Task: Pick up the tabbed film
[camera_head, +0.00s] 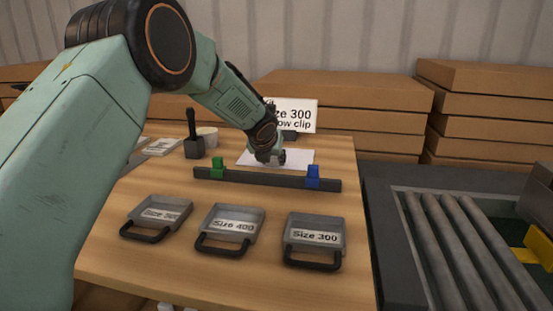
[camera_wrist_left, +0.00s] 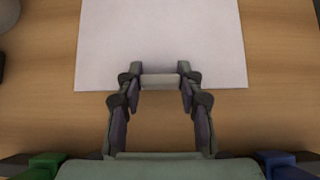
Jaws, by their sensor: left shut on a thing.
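The tabbed film is a white sheet (camera_head: 299,158) on the wooden table, behind a dark bar. In the left wrist view the sheet (camera_wrist_left: 160,40) fills the upper middle, and a pale grey tab (camera_wrist_left: 160,81) shows at its near edge. My left gripper (camera_head: 270,158) is over the sheet's near part. In the wrist view its fingers (camera_wrist_left: 160,78) are shut on the tab, one at each end. The sheet looks flat; I cannot tell whether it is lifted. The arm hides part of the sheet in the head view. My right gripper is out of view.
The dark bar (camera_head: 265,180) carries a green clip (camera_head: 217,170) and a blue clip (camera_head: 313,176). Three handled trays (camera_head: 233,221) stand in front. A sign (camera_head: 295,113) reading "Size 300" is behind. A dark block with handle (camera_head: 194,146) and cup (camera_head: 208,136) stand left.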

